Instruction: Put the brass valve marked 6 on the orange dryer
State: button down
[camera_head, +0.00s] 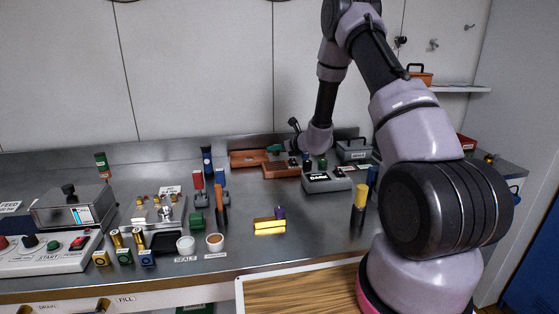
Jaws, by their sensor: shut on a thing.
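My gripper (297,149) is at the far end of my arm, low at the back of the steel counter. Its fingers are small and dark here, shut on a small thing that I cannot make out. Just left of and below it are low orange-brown trays (281,171), which look like the orange dryer. A green piece (275,148) shows there beside the gripper. Several small brass valves (143,199) sit on a steel plate (165,217) at the left. Their numbers are too small to read, so I cannot tell which is marked 6.
A grey labelled box (327,181) stands right of the trays. A yellow bar (269,226) and a yellow-handled tool (360,195) are nearer. My arm hides the counter's right part.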

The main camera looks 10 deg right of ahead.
aim_at(276, 166)
jog(key=shift+f, duration=2.3)
jog(key=shift+f, duration=0.15)
jog(key=c, duration=0.6)
grip_release()
